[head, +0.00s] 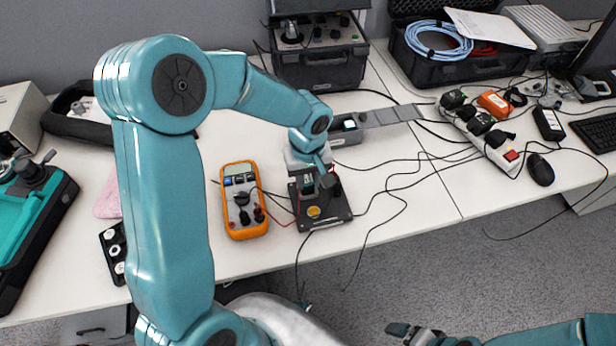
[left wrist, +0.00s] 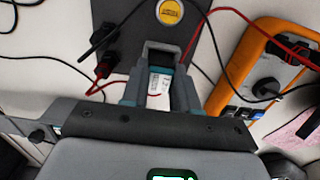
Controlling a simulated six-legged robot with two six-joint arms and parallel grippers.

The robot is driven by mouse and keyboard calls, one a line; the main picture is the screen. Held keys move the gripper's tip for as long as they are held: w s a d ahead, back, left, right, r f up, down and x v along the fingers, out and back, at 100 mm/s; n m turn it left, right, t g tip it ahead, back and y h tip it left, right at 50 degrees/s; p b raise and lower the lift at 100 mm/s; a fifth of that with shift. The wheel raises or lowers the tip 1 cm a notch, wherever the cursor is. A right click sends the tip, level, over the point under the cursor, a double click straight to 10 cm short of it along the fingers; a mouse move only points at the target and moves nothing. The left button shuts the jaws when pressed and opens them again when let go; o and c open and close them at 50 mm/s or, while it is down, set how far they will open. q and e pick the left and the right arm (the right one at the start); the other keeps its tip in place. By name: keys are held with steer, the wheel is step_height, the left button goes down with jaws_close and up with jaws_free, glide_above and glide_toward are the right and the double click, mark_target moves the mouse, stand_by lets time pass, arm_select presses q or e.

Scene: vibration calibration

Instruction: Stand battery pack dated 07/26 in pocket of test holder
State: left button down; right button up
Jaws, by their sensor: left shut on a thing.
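My left gripper (head: 318,184) is shut on a small battery pack with a white printed label (left wrist: 158,84); the date on it is too small to read. The test holder is a dark plate with a round yellow disc (head: 313,211); its plate also shows in the left wrist view (left wrist: 135,28). The gripper is over the holder's back part. In the left wrist view a grey frame (left wrist: 160,47) stands at the pack's far end; I cannot tell whether the pack is inside the pocket. My right gripper (head: 412,333) is at the bottom edge, away from the table, its jaws unclear.
An orange multimeter (head: 243,200) lies left of the holder, with leads running close by. A grey tray (head: 392,116) lies behind. A power strip (head: 485,140) and loose cables are at the right. The table's front edge is close to the holder.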

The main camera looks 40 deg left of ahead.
arm_select(q)
steer(key=shift+f, duration=0.1)
steer(key=shift+c, duration=1.9)
jaws_free()
steer(key=shift+r+p, duration=2.6)
steer(key=shift+r, duration=1.45)
steer(key=shift+f, duration=0.1)
